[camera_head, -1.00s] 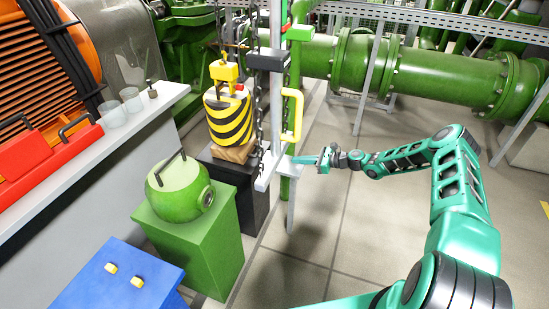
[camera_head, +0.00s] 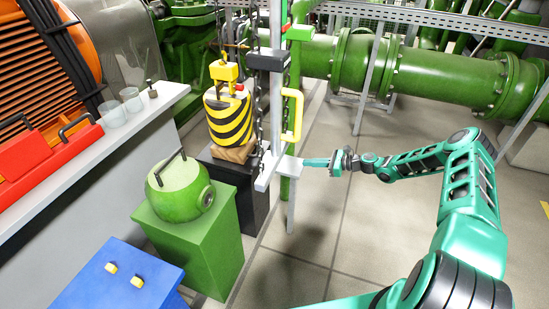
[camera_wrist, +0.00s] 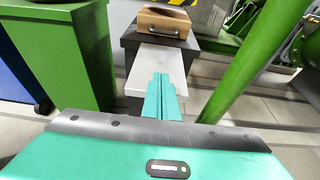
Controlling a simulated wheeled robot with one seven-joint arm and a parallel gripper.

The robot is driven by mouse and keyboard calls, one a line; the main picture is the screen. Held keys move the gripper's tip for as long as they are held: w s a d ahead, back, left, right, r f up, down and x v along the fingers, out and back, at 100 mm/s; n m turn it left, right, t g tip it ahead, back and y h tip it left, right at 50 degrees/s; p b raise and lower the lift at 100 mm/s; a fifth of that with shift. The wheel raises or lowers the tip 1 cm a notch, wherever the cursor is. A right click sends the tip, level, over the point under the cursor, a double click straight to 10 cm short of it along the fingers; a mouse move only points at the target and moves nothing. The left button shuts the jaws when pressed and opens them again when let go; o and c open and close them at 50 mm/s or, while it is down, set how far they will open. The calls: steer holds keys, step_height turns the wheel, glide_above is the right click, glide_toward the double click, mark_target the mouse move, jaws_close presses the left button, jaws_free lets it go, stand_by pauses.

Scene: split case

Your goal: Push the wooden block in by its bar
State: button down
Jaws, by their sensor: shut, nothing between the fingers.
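The wooden block (camera_head: 234,153) sits on a black stand under a yellow-and-black striped weight (camera_head: 229,118). In the wrist view the block (camera_wrist: 150,22) is at the top, and its dark bar (camera_wrist: 162,32) shows on the near face. My gripper (camera_head: 306,162) is shut and empty, to the right of the block and apart from it. In the wrist view its closed fingers (camera_wrist: 162,78) point toward the block over a pale plate (camera_wrist: 152,62). The bar cannot be made out in the head view.
A white post with a ledge (camera_head: 284,163) stands between my gripper and the block. Hanging chains and a yellow handle (camera_head: 293,115) are close above. A green stand (camera_head: 195,245) with a green round vessel (camera_head: 180,190) is to the left. Open floor lies to the right.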

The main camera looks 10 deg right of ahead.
stand_by(0.3)
steer(key=v, duration=0.5)
steer(key=shift+d+r, duration=0.1)
steer(key=shift+r, duration=0.15)
steer(key=shift+s, duration=0.1)
stand_by(0.3)
steer(key=s+d+r+n+g+h, duration=0.35)
steer(key=s+r+n+h, duration=0.3)
steer(key=s+r, duration=0.7)
steer(key=s+d+r+n+g+h, duration=0.3)
steer(key=s+r+n+g+h, duration=0.35)
steer(key=s+r, duration=0.75)
steer(key=s+r+n+t, duration=0.1)
steer(key=s+r, duration=0.3)
steer(key=s, duration=0.8)
steer(key=s+r+n+t, duration=0.1)
steer(key=s+r+n, duration=0.2)
steer(key=s, duration=1)
steer(key=shift+a+r+n+t+y, duration=0.25)
steer(key=shift+r+n+t+y, duration=0.05)
steer(key=shift+r, duration=0.15)
